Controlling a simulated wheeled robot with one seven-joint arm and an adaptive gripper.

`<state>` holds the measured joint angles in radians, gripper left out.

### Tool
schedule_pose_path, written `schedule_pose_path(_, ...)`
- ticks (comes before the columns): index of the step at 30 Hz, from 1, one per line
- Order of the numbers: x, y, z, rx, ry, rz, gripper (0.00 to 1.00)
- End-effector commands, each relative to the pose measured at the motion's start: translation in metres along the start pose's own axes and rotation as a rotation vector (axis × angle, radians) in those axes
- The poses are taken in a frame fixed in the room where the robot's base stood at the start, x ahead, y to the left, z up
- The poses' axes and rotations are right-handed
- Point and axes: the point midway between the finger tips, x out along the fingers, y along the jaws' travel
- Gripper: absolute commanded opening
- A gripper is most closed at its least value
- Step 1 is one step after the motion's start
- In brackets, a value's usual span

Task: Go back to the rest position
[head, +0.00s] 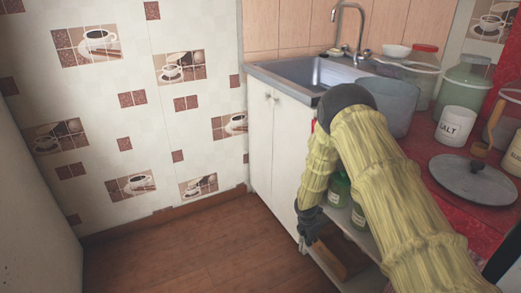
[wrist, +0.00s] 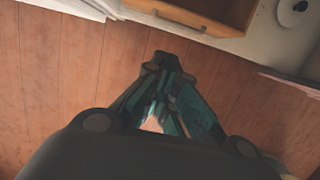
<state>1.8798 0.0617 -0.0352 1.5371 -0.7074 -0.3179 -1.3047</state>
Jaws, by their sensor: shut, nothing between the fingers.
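My gripper (wrist: 160,62) is shut and empty in the wrist view, with the wooden floor (wrist: 60,75) below it. In the head view my gripper (head: 308,246) hangs low, beside the open lower shelves at the counter's front. My arm, in a yellow-green sleeve, reaches over the red counter and bends down in front of it. The fingertips are too small to make out in the head view.
A wooden drawer (wrist: 205,12) with a handle is close to the gripper. Green bottles (head: 338,190) stand on the shelf behind my arm. The red counter holds a pot (head: 388,105), a salt jar (head: 455,127) and a lid (head: 470,180). Floor (head: 190,250) at left is clear.

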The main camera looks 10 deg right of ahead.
Motion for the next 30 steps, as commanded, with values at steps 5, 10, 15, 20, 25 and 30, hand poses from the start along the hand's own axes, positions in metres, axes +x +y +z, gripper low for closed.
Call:
schedule_pose_path(5,0.015,-0.031,-0.033,0.115,0.061,-0.009,0.0)
schedule_pose_path(10,0.033,-0.097,-0.097,0.401,0.174,-0.038,0.0)
schedule_pose_path(15,0.038,-0.174,-0.158,0.756,0.259,-0.094,0.0)
schedule_pose_path(20,0.029,-0.253,-0.206,1.123,0.29,-0.163,0.0)
schedule_pose_path(25,0.011,-0.316,-0.232,1.433,0.274,-0.208,0.0)
schedule_pose_path(30,-0.005,-0.358,-0.243,1.636,0.242,-0.231,0.0)
